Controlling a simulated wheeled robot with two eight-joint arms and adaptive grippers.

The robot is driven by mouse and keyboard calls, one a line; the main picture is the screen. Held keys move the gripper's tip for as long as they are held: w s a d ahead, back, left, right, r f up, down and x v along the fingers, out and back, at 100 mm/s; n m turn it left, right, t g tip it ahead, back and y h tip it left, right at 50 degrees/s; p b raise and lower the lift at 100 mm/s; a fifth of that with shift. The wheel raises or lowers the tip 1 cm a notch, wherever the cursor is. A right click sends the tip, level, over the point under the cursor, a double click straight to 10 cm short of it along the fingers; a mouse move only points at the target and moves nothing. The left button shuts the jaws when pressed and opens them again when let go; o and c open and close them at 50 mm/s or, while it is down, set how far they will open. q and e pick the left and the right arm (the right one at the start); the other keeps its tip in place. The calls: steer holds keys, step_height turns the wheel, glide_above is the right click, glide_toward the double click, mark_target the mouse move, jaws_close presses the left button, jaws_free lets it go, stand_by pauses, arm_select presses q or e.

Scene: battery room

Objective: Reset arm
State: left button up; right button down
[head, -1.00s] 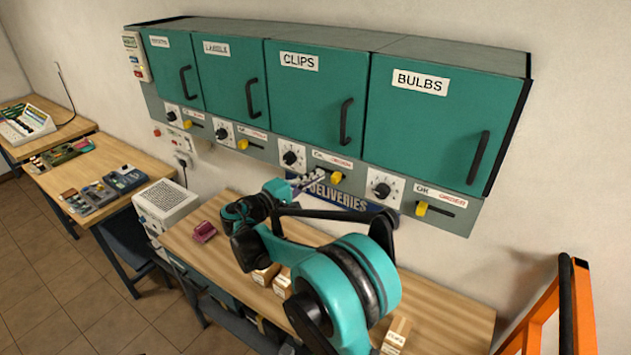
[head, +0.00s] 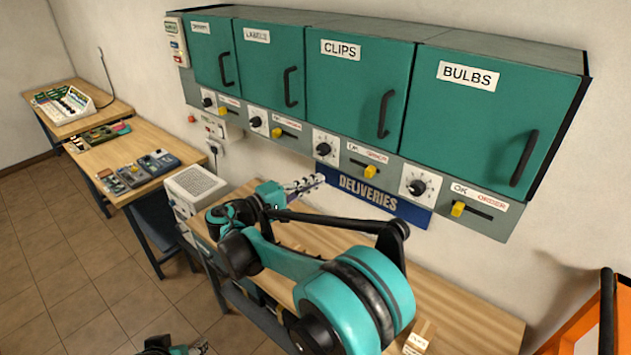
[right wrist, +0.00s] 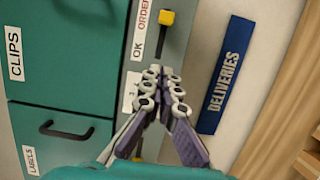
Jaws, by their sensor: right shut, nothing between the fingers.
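My right gripper (head: 318,181) is shut and empty. It is in front of the wall panel, left of the blue DELIVERIES sign (head: 415,213) and below the CLIPS cupboard (head: 357,100). In the right wrist view my right gripper (right wrist: 165,72) has its fingertips together, pointing at the panel, below a yellow slider knob (right wrist: 167,18) by the word ORDER. The CLIPS slider knob also shows in the head view (head: 369,171), apart from the fingers. My left gripper (head: 190,348) shows only partly at the bottom edge; its jaw state is unclear.
A wooden bench (head: 470,310) runs under the cupboards, largely hidden by my right arm. A small carton (head: 420,335) stands on it. The BULBS slider knob (head: 457,208) is at its OK end. An orange frame (head: 590,325) stands at right. Open floor lies at left.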

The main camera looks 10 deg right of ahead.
steer(key=s+d+f+g+y+b, duration=0.1)
steer(key=s+d+f+y+b, duration=0.35)
steer(key=s+f+b, duration=0.35)
steer(key=s+d+f+g+y+b, duration=0.1)
steer(key=s+d+f+y+b, duration=0.35)
steer(key=f, duration=0.65)
steer(key=s+a+f+m+t+y+b, duration=0.1)
steer(key=s+a+f+m+y+b, duration=0.1)
steer(key=s+f+b, duration=0.4)
steer(key=s+a+f+m+y+b, duration=0.2)
steer(key=s+a+f+y+b, duration=0.2)
steer(key=s+f, duration=0.6)
step_height(320, 180, down, 4)
steer(key=shift+a+r+m+t+y+b, duration=0.15)
steer(key=shift+a+m+t+y+b, duration=0.25)
steer(key=shift+y+b, duration=0.4)
